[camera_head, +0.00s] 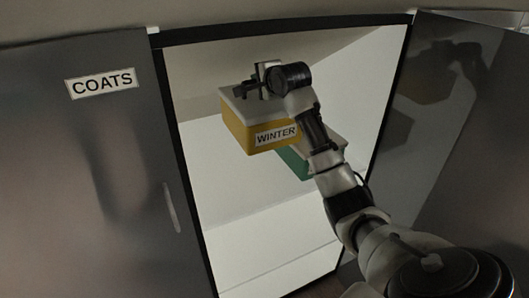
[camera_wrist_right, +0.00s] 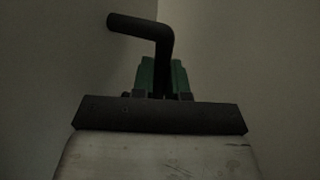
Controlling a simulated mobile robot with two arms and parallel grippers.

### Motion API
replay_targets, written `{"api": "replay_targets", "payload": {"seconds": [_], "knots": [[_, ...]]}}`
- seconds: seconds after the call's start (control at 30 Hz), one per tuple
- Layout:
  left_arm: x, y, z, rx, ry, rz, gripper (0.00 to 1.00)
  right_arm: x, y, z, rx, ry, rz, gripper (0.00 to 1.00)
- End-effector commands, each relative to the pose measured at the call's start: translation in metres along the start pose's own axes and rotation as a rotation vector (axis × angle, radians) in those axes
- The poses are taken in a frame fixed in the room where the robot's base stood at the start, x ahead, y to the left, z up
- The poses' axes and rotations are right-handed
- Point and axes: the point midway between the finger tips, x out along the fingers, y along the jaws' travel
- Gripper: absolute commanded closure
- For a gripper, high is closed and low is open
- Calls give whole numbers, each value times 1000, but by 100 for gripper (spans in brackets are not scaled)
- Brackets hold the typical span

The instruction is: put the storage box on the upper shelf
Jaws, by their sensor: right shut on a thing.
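The storage box (camera_head: 241,127) is yellow with a pale lid and a "WINTER" label. It is in the opening of the wardrobe in the head view. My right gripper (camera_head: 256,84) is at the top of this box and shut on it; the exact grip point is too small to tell. A white shelf (camera_head: 265,225) shows below the box, and I cannot tell whether the box touches any surface. In the right wrist view a bent black bar (camera_wrist_right: 155,30) rises in front of green pieces that I cannot identify for sure. My left gripper is not in view.
A green box (camera_head: 293,162) stands behind and right of the yellow one, partly hidden by my right arm. A grey door labelled "COATS" (camera_head: 101,83) is at the left. A glossy dark panel (camera_head: 440,130) stands at the right. The shelf's left part looks clear.

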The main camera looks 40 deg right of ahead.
Motion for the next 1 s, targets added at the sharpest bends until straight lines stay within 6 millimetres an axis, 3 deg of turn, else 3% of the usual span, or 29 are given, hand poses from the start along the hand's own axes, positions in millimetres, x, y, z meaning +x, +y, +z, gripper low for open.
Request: {"api": "replay_targets", "payload": {"seconds": [0.4, 0.73, 1.0], "knots": [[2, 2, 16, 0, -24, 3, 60, 32, 91, -2, -2, 0, 1, 100], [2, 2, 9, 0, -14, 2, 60, 43, 122, -2, -1, 0, -1, 100], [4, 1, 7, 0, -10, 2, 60, 56, 158, -3, -1, 0, -2, 100]]}}
